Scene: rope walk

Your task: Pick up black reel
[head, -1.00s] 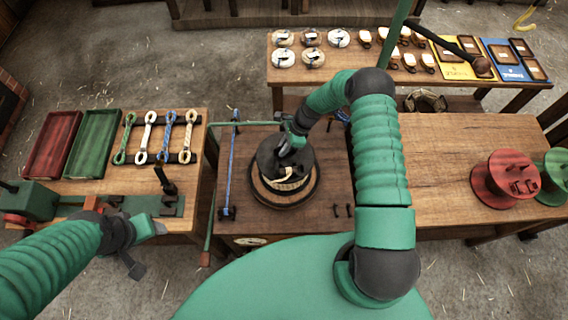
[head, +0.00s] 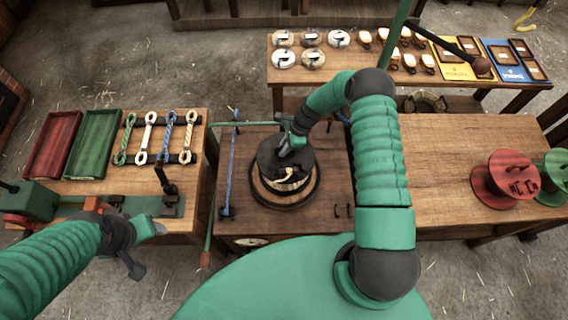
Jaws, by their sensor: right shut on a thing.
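The black reel (head: 276,168) has a dark round top with pale rope wound under it. It sits at or just above a round wooden base (head: 268,200) on the middle table; I cannot tell whether it touches. My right gripper (head: 287,147) comes down from above and is shut on the reel's top; its fingertips are partly hidden by the wrist. My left gripper (head: 150,230) is over the front of the left bench, away from the reel. Its jaws are too small and oblique to tell if open.
A red reel (head: 503,180) and a green reel (head: 556,170) stand on the right table, whose middle is clear. A blue rope (head: 230,165) is stretched just left of the base. A red tray (head: 52,143) and a green tray (head: 93,143) lie at left.

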